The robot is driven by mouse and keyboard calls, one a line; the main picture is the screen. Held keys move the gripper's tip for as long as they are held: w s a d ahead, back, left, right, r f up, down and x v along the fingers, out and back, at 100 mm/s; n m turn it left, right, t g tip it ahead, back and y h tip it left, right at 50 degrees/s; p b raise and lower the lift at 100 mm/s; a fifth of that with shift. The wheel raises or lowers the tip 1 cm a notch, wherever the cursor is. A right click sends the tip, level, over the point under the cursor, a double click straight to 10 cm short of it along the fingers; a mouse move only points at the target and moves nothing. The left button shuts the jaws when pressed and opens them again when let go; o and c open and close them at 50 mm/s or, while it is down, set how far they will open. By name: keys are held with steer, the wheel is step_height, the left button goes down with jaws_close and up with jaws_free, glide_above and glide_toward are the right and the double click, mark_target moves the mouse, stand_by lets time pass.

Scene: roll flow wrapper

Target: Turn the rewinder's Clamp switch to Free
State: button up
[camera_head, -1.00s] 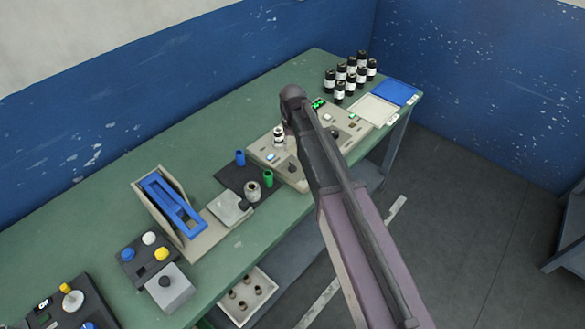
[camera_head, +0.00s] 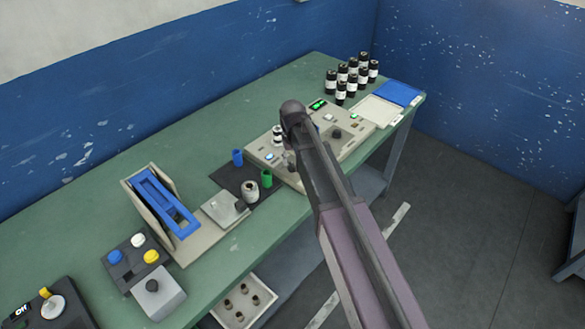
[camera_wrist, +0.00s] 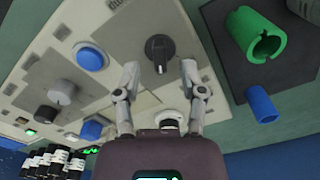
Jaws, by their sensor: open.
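The rewinder (camera_head: 300,172) is a beige control panel on the green bench, partly behind my arm. In the wrist view its face (camera_wrist: 120,25) carries a black rotary switch (camera_wrist: 160,48) with a pale pointer line, likely the Clamp switch; its lettering is too small to read. My gripper (camera_wrist: 160,70) is open and empty, with its two fingers apart. The switch lies between and just beyond the fingertips, and no contact shows. In the head view the gripper is mostly hidden by my arm.
A blue button (camera_wrist: 90,58) and a grey knob (camera_wrist: 62,90) are beside the switch. A green cylinder (camera_wrist: 255,35) and a blue one (camera_wrist: 260,104) stand near the panel. Several bottles (camera_head: 350,75) stand farther back.

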steer(key=shift+f+b, duration=0.8)
steer(key=shift+f, duration=0.3)
jaws_close()
